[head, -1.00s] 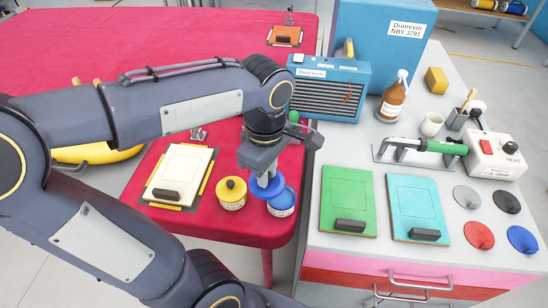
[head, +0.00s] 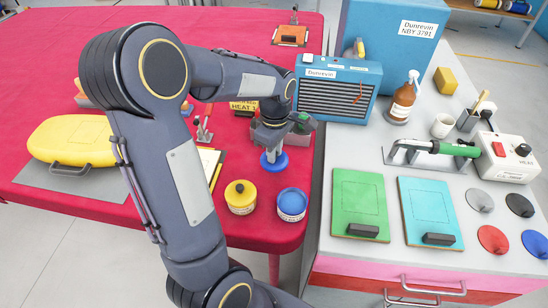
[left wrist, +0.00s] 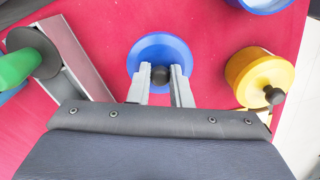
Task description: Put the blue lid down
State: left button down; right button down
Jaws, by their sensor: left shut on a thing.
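The blue lid (head: 274,165) is a round disc with a dark knob. My left gripper (head: 272,145) is shut on that knob from above. The left wrist view shows the lid (left wrist: 150,42) between and beyond the fingertips (left wrist: 160,76). The lid is at or just above the red table, behind the pots; I cannot tell whether it touches. The blue pot (head: 292,206) stands without a lid near the table's front right corner. The yellow pot (head: 240,198), with a yellow lid and dark knob on it, stands to its left. My right gripper is not in view.
A grey bench (head: 325,255) on the right holds green (head: 360,200) and turquoise (head: 430,210) boards and several coloured discs (head: 493,240). A blue heater (head: 338,90) stands behind. A yellow case (head: 75,140) lies left.

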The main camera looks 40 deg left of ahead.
pick_arm(q)
jog(key=shift+w+a+f, duration=0.15)
jog(key=shift+f, duration=0.85)
jog(key=shift+w+a+f, duration=0.1)
jog(key=shift+f, duration=0.85)
jog(key=shift+f, duration=0.15)
jog(key=c, duration=1.3)
grip_release()
